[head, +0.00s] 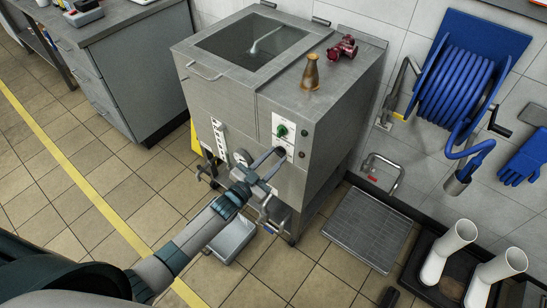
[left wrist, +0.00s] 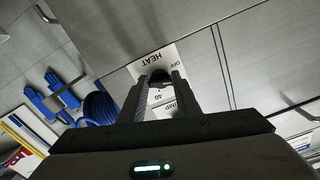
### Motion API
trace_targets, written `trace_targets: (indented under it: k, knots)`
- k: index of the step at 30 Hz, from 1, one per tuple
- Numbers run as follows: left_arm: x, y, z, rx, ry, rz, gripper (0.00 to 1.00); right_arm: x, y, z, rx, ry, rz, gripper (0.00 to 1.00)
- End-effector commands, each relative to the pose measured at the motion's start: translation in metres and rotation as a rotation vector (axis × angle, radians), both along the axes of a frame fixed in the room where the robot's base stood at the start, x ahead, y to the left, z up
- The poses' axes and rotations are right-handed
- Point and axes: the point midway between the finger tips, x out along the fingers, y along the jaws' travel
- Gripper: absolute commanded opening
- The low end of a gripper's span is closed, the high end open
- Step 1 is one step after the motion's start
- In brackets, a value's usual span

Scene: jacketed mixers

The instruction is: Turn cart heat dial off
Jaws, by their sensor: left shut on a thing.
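The steel jacketed mixer cart (head: 238,115) stands against the wall with a white control panel (head: 286,138) on its front. My left gripper (head: 270,163) reaches the panel from the front and is shut on the black heat dial (head: 280,152), below a green knob (head: 282,130). In the left wrist view the dial (left wrist: 160,80) sits between the two fingers (left wrist: 160,88), beside upside-down HEAT, OFF and 40 markings on a white label (left wrist: 152,62). The fingers hide much of the dial, so I cannot tell its exact setting. My right gripper is not in view.
A brass-coloured vessel (head: 311,72) and a red fitting (head: 343,47) stand on the mixer top. A grey bin (head: 232,240) is on the floor under my left arm. A blue hose reel (head: 455,90) hangs at right. Tiled floor is clear at front left.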

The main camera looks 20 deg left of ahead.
Motion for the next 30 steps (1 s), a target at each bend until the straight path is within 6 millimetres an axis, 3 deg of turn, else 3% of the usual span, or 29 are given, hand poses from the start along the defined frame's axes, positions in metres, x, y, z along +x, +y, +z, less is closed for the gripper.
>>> trace_targets:
  k: [12, 29, 30]
  knots:
    - [-0.001, -0.001, -0.002, -0.243, 0.091, 0.001, 0.07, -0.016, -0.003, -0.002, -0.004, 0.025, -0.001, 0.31]
    - [-0.001, -0.001, -0.002, -0.286, 0.108, 0.001, 0.07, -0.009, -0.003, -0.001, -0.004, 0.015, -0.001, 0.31]
    - [-0.001, -0.001, -0.002, -0.286, 0.108, 0.001, 0.34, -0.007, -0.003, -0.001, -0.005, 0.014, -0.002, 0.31]
